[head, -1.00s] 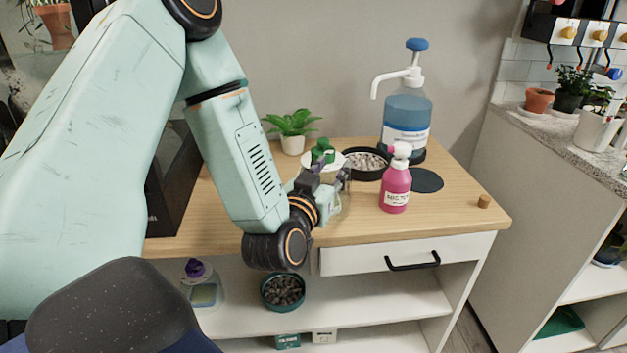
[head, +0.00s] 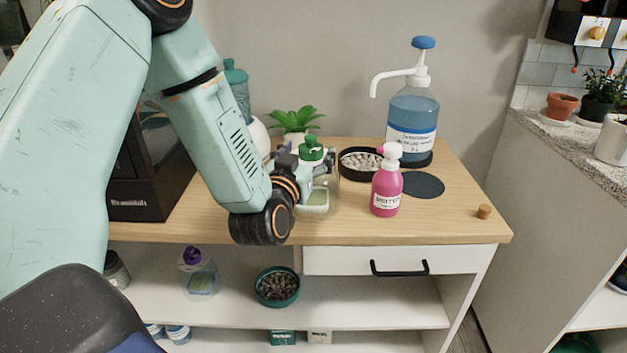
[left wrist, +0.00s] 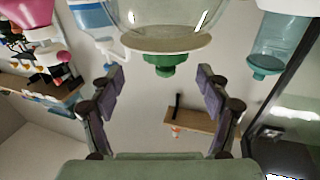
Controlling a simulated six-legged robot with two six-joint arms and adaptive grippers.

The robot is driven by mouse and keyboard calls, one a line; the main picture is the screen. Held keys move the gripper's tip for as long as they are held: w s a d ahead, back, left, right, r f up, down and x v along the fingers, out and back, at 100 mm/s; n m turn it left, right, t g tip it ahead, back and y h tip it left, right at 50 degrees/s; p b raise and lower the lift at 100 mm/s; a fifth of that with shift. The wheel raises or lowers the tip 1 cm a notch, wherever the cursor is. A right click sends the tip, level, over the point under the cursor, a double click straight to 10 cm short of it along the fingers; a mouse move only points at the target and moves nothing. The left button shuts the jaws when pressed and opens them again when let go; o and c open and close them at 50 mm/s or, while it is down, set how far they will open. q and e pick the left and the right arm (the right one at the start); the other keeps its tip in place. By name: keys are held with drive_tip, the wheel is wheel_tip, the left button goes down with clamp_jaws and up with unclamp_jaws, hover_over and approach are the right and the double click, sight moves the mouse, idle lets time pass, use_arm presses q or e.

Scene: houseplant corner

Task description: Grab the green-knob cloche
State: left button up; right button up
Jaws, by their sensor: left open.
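The green-knob cloche (head: 316,203) stands on the wooden cabinet top, a clear dome with a green knob on top, partly covered by my left gripper (head: 303,164). In the left wrist view, the cloche's glass dome (left wrist: 160,14) and green knob appear inverted at the top centre. The purple-grey fingers of my left gripper (left wrist: 160,84) are open, one on each side below the knob in the picture, with nothing between their pads. Whether any finger touches the glass cannot be told. My right gripper is not in view.
A pink pump bottle (head: 387,186) and a black dish of pebbles (head: 346,173) stand right of the cloche. A large blue pump bottle (head: 412,112) and a potted plant (head: 296,122) are behind. A purple-topped clear container (head: 201,278) is on the shelf below. The front right top is mostly free.

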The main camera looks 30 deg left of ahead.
sight(310, 147)
use_arm(q)
drive_tip(key=w, duration=0.1)
drive_tip(key=w+a+f, duration=0.1)
drive_tip(key=w+a, duration=0.1)
drive_tip(key=w, duration=0.1)
drive_tip(key=shift+w+a+f+b, duration=0.1)
drive_tip(key=shift+a+f+b, duration=0.05)
drive_tip(key=shift+f+b, duration=0.25)
drive_tip(key=shift+s+d+r, duration=0.35)
drive_tip(key=shift+d+r, duration=0.2)
drive_tip(key=shift+r, duration=0.05)
drive_tip(key=shift+w+a+f, duration=0.35)
drive_tip(key=shift+a+f, duration=0.1)
drive_tip(key=shift+a, duration=0.05)
drive_tip(key=c, duration=0.4)
drive_tip(key=shift+s+d+r, duration=0.25)
drive_tip(key=shift+d+r, duration=0.1)
drive_tip(key=c, duration=0.5)
drive_tip(key=shift+w+a+f, duration=0.1)
drive_tip(key=shift+a+f, duration=0.05)
drive_tip(key=shift+c, duration=1.3)
clamp_jaws()
